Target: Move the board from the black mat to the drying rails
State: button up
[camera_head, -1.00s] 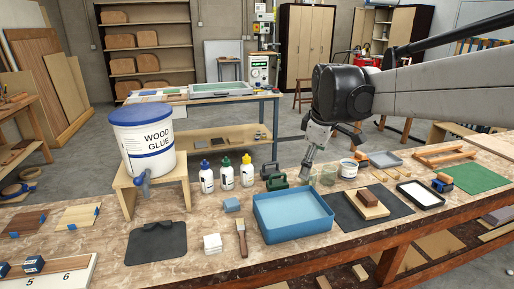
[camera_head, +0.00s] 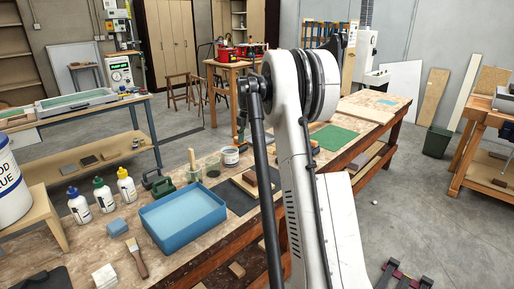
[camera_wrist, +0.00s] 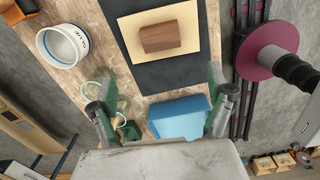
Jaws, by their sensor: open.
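In the wrist view the pale board (camera_wrist: 193,17) lies flat on the black mat (camera_wrist: 142,76), with a brown wooden block (camera_wrist: 168,37) on top of it. My gripper (camera_wrist: 160,90) is open and empty, its green fingers apart, with the board beyond the fingertips. In the head view the black mat (camera_head: 238,203) and board (camera_head: 240,184) show beside the blue tray, partly covered by my arm. My gripper is hidden there.
A blue tray (camera_head: 183,219) stands left of the mat. A green mat (camera_head: 333,137) lies farther right. Glue bottles (camera_head: 103,195) stand left.

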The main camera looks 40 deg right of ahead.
aim_at(254, 174)
jog(key=f, duration=0.5)
jog(key=d+f, duration=0.1)
jog(key=f, duration=0.4)
jog(key=d+f, duration=0.1)
jog(key=f, duration=0.4)
jog(key=shift+s+d+f, duration=0.1)
jog(key=shift+f, duration=0.05)
jog(key=c, duration=1.4)
